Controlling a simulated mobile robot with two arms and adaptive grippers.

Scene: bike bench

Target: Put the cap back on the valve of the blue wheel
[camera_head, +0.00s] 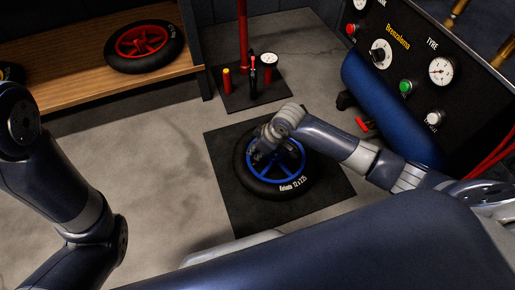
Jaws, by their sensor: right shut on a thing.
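The blue wheel (288,187) with its black tire lies flat on a dark mat on the floor, in the middle of the view. My right gripper (259,152) is over the upper left part of the wheel, near the rim. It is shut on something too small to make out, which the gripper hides. I cannot make out the cap or the valve. My left arm (62,190) is at the left side, and its gripper is not in view.
A floor pump (253,85) with a gauge stands on a small mat behind the wheel. A red wheel (143,46) lies on a wooden bench (75,85) at the back left. A compressor panel with a blue tank (385,105) stands at the right. The floor left of the mat is clear.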

